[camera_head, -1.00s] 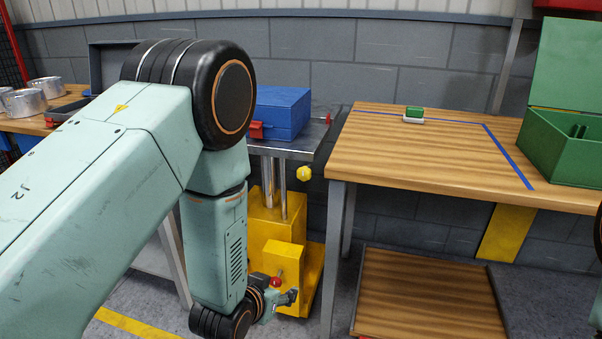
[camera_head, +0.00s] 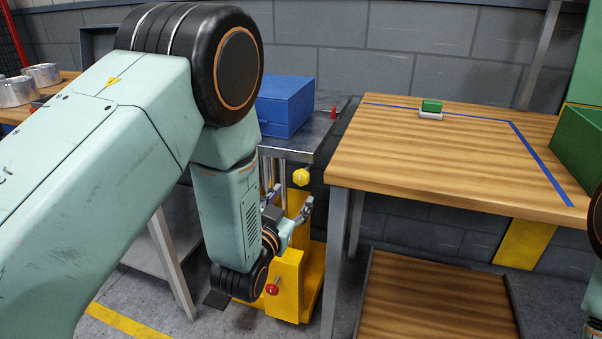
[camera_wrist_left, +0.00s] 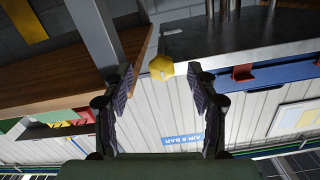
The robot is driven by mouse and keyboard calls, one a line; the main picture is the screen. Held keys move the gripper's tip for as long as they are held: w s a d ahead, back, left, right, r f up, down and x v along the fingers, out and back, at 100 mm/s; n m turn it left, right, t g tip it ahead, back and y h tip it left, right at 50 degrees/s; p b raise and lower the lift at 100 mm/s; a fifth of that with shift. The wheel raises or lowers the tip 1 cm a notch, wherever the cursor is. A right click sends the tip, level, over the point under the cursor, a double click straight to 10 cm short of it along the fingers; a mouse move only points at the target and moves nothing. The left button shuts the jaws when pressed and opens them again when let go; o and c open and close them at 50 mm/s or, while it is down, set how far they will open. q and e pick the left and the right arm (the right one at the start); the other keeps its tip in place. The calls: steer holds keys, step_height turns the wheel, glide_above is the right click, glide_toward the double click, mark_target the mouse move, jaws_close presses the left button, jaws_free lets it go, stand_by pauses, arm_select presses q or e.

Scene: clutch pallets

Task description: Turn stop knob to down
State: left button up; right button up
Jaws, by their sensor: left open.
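A yellow knob (camera_head: 301,177) sits under the metal top of the yellow lift stand (camera_head: 315,275); I take it as the stop knob. It also shows in the left wrist view (camera_wrist_left: 161,68), framed between the fingertips. My left gripper (camera_head: 288,202) is open and just below the knob, its fingers pointing up towards it. The same gripper shows in the left wrist view (camera_wrist_left: 164,80), with nothing between its fingers. They look apart from the knob. A red ball knob (camera_head: 272,289) is low on the stand's front. My right gripper is not in view.
A blue box (camera_head: 285,106) rests on the lift's metal top (camera_head: 322,128). A wooden table (camera_head: 440,170) stands close on the right, its leg (camera_head: 337,245) beside the stand.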

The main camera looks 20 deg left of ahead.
mark_target(299, 181)
arm_select(q)
steer(key=shift+w+a+r, duration=0.1)
steer(key=shift+r, duration=0.35)
steer(key=shift+r+t, duration=0.3)
steer(key=shift+w+d+r, duration=0.1)
steer(key=shift+w+d, duration=0.15)
steer(key=shift+d, duration=0.05)
steer(key=w, duration=0.1)
steer(key=w+b, duration=0.1)
steer(key=w, duration=0.3)
steer(key=shift+w+a+f+b, duration=0.1)
steer(key=shift+f+b, duration=0.15)
steer(key=shift+b, duration=0.05)
steer(key=shift+w+r, duration=0.2)
steer(key=shift+w, duration=0.4)
steer(key=shift+w+f, duration=0.1)
steer(key=shift+w, duration=0.1)
steer(key=shift+s, duration=0.1)
steer(key=c, duration=1.2)
